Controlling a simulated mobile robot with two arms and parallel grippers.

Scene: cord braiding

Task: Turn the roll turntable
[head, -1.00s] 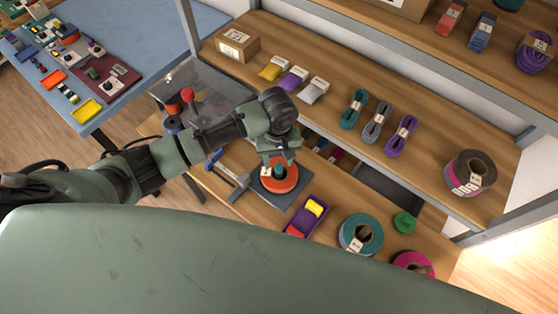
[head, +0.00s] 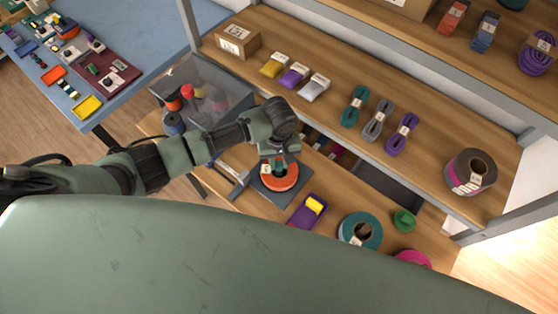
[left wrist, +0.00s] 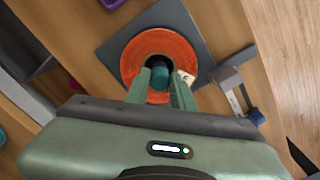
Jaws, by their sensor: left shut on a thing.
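The orange roll (head: 284,185) lies flat on the dark grey square base (head: 281,200) of the turntable on the lower shelf. It carries a small white label. In the left wrist view the orange roll (left wrist: 131,66) surrounds a teal post (left wrist: 160,71) at its centre. My left gripper (head: 278,166) points down over the roll's middle. In the left wrist view its fingers (left wrist: 160,84) are on either side of the teal post and shut on it. My right gripper is not in view.
A grey clamp-like bracket (left wrist: 232,85) sits beside the base. A purple tray with a yellow piece (head: 315,205), a teal roll (head: 347,231) and a green spool (head: 404,221) stand to the right. The upper shelf (head: 335,125) overhangs behind.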

